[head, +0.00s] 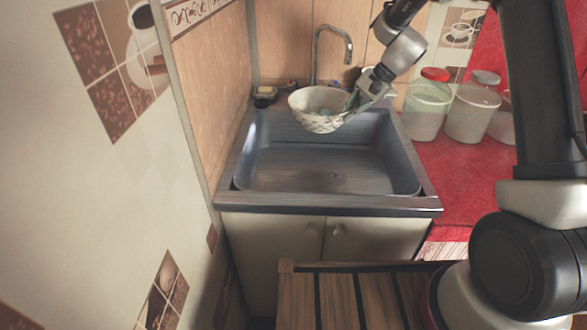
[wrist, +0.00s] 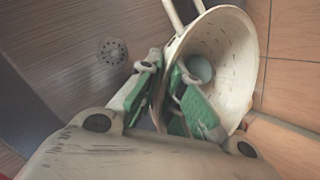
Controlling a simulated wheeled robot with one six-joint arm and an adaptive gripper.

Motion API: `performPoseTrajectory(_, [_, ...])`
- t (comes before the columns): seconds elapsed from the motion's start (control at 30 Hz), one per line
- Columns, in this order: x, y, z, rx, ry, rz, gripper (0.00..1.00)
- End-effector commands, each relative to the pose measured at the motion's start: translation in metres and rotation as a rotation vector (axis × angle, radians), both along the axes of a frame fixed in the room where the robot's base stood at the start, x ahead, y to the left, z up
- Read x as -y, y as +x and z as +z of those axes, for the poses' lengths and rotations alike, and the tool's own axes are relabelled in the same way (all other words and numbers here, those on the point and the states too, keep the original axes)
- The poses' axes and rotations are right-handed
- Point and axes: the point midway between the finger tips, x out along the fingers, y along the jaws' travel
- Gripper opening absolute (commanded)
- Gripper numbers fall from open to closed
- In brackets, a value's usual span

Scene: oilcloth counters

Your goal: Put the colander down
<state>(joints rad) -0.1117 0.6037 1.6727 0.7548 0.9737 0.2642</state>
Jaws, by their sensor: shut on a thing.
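The colander (head: 318,112) is a pale bowl with small holes or specks. In the head view it is over the back part of the sink, below the tap. My gripper (head: 352,103) comes from the upper right and is shut on the colander's right rim. In the wrist view the green-padded fingers (wrist: 183,95) pinch the wall of the colander (wrist: 225,50), which looks tilted there. A small pale round patch shows inside it. The fingers cover part of the rim. I cannot tell whether its base touches anything.
The grey sink (head: 290,172) is empty, with a drain (head: 337,178). The tap (head: 331,48) stands close behind the colander. A small dish with a sponge (head: 265,94) sits at the back left. Lidded jars (head: 427,108) stand on the red counter (head: 450,165) at right.

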Motion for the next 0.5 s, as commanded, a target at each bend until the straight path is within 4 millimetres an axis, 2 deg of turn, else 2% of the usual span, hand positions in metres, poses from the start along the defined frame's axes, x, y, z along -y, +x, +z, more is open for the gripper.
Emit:
performPoseTrajectory(0.03, [-0.021,-0.006,-0.010,-0.004,0.001,-0.031,0.00])
performPoseTrajectory(0.1, [-0.044,-0.013,-0.024,-0.005,0.003,-0.090,0.00])
performPoseTrajectory(0.2, [-0.070,-0.024,-0.041,-0.006,0.004,-0.170,0.00])
performPoseTrajectory(0.3, [-0.087,-0.034,-0.055,-0.007,0.007,-0.234,0.00])
performPoseTrajectory(0.5, [-0.101,-0.046,-0.074,-0.008,0.010,-0.302,0.00])
